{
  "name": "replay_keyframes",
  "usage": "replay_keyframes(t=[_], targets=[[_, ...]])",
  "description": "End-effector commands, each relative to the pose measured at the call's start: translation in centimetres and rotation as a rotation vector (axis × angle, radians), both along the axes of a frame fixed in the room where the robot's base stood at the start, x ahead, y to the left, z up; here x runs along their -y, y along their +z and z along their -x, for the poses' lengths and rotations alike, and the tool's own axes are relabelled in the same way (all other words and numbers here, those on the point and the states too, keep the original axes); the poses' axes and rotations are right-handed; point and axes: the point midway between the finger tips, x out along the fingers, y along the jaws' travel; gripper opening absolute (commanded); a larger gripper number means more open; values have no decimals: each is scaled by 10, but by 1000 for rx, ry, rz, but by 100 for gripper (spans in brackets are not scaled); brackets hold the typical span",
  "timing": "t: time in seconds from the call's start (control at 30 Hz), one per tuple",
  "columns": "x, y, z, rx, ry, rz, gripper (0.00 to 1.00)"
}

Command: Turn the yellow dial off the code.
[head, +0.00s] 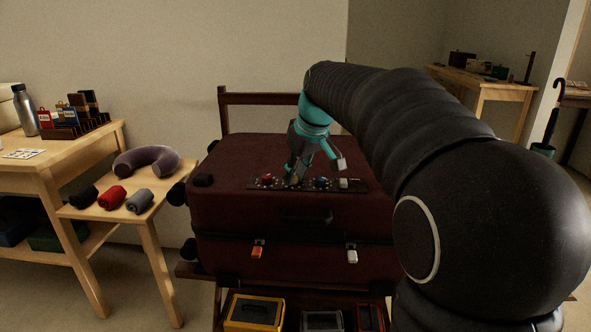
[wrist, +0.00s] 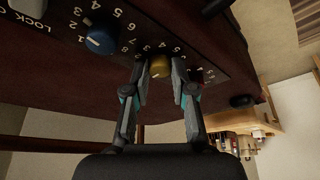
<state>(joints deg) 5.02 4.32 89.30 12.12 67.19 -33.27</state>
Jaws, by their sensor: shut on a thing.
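The dark red suitcase (head: 240,215) stands on a wooden rack, with a dark lock strip along the top of its front. The yellow dial (wrist: 159,67) sits on that strip, in a ring of white digits partly hidden by my fingers. I cannot read which digit it points to. My gripper (wrist: 160,84) is shut on the yellow dial, one finger on each side. In the head view my gripper (head: 292,174) reaches down to the strip and mostly covers the dial.
A blue dial (head: 321,182) and a red dial (head: 267,178) flank the yellow one. A pale lock slider (head: 345,184) is at the strip's right. Orange (head: 257,250) and white (head: 352,254) latches hang below. A side table (head: 150,205) stands left.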

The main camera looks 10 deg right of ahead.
Motion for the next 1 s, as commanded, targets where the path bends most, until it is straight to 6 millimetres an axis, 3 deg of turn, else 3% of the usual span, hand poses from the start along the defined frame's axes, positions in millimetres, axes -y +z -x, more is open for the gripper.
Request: replay_keyframes(t=[0.57,0.6,0.67,1.0], targets=[[0,1,-1,3,28,-1,0],[0,1,-1,3,28,-1,35],[0,1,-1,2,28,-1,50],[0,2,0,1,28,0,50]])
